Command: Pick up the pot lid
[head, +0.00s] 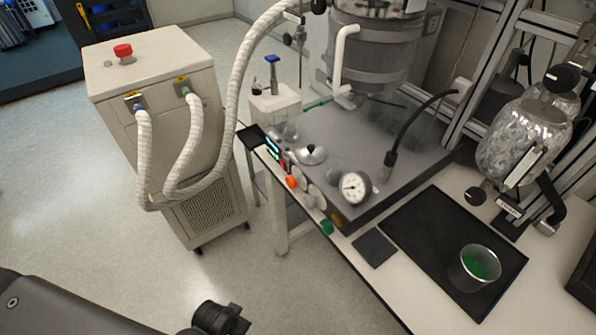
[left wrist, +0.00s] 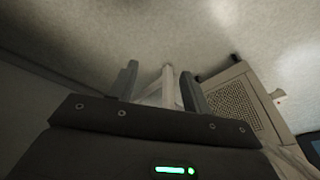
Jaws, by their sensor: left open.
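The pot lid (head: 311,154), a small shiny metal disc with a dark knob, lies on the grey platform of the bench near its front left edge. A metal pot (head: 462,272) with green contents stands open on the black tray (head: 425,235) at the right. My left gripper (left wrist: 158,85) is open and empty in the left wrist view, with bare floor and a pale post behind its fingers. The lid does not show in that view. In the head view only dark parts of my arm show at the bottom left, away from the lid. My right gripper is not in view.
A pressure gauge (head: 355,187) and coloured knobs stand close to the lid. A large reactor vessel (head: 372,50) rises behind it. A beige cabinet (head: 160,85) with white hoses stands left of the bench; its grille shows in the left wrist view (left wrist: 230,103). The floor in front is clear.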

